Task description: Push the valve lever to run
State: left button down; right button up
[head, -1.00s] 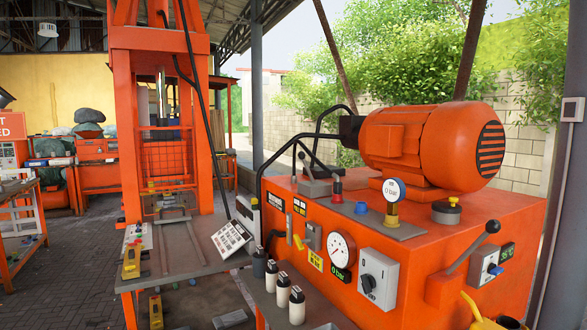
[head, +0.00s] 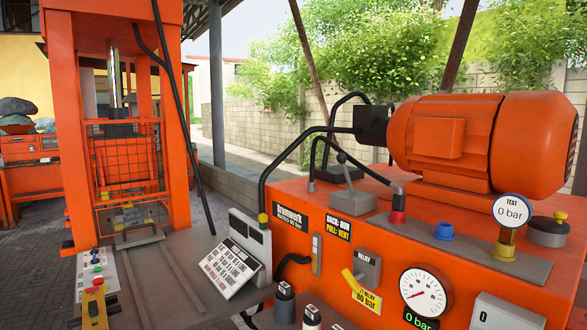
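The valve lever (head: 347,172) is a short thin stick with a dark round knob on a grey block (head: 345,201), on top of the orange power unit (head: 290,196). It stands nearly upright, with its knob tilted slightly to the left. Below it, a black label (head: 338,227) on the front face reads "BACK: RUN" and "PULL: VENT". Neither of my grippers is in the head view, and nothing touches the lever.
Black hoses (head: 290,150) arch behind and left of the lever. A large orange motor (head: 480,140) stands to its right, with a test gauge (head: 510,210) in front. A yellow relief handle (head: 357,281) and pressure gauge (head: 423,291) sit on the front face. A caged press (head: 125,165) stands left.

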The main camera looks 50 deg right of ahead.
aim_at(341, 158)
jog(key=i, duration=0.95)
jog(key=z, duration=3.35)
